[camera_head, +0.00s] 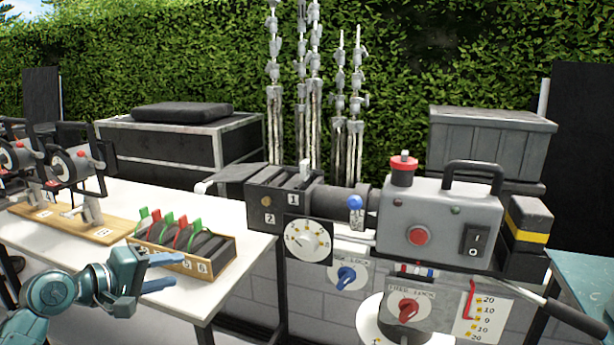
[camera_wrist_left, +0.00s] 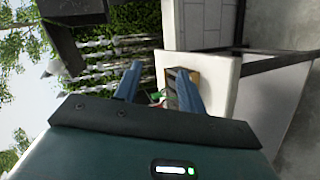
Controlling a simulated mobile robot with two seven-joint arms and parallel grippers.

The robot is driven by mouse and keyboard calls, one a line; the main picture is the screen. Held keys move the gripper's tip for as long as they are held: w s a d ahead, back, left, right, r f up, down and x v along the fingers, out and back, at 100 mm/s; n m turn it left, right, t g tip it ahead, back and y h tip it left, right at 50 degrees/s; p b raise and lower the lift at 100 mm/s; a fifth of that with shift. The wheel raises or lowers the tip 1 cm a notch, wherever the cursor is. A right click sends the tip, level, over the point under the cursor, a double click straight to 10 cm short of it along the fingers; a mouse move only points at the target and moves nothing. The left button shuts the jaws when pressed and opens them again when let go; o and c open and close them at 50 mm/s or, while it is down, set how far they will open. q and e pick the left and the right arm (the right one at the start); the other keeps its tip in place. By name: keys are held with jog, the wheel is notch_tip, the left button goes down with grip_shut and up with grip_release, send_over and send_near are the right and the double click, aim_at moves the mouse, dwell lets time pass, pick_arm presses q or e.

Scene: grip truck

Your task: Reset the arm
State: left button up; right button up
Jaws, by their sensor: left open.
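My left gripper (camera_head: 160,272) comes in from the lower left in the head view. It is open and I see nothing between its fingers. It hangs over the front edge of the white table, in front of the wooden tray (camera_head: 222,270) with red and green clips. In the left wrist view the two fingers (camera_wrist_left: 160,92) are apart, with the tray partly hidden beyond them. The wrist picture is turned on its side. My right gripper is in neither view.
The white table (camera_head: 200,307) also carries a wooden stand (camera_head: 75,223) with clamp-like devices at the left. A large grey machine (camera_head: 440,228) with knobs and a dial (camera_head: 306,241) stands to the right. A black case (camera_head: 182,113) and hedge (camera_head: 200,60) are behind.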

pick_arm(q)
jog(key=s+d+f+m+y, duration=0.1)
jog(key=s+d+f, duration=0.15)
jog(key=f, duration=0.45)
jog(key=s+d+f+m+y, duration=0.1)
jog(key=s+d+f, duration=0.15)
jog(key=f, duration=0.35)
jog(key=s+d+f+m+y, duration=0.1)
jog(key=s+d+f+m, duration=0.2)
jog(key=s, duration=0.4)
jog(key=s+d+f+m+p, duration=0.1)
jog(key=s+d+f+m, duration=0.1)
jog(key=s+f, duration=0.3)
jog(key=s+d+f+m+y, duration=0.1)
jog(key=s+d+f+m, duration=0.2)
jog(key=s, duration=0.6)
jog(key=shift+d+f+m+g+y, duration=0.3)
jog(key=shift+f+m+g, duration=0.1)
jog(key=shift+f+m, duration=0.4)
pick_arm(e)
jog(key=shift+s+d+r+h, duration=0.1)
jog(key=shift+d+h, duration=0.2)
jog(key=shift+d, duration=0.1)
pick_arm(q)
jog(key=shift+s, duration=0.15)
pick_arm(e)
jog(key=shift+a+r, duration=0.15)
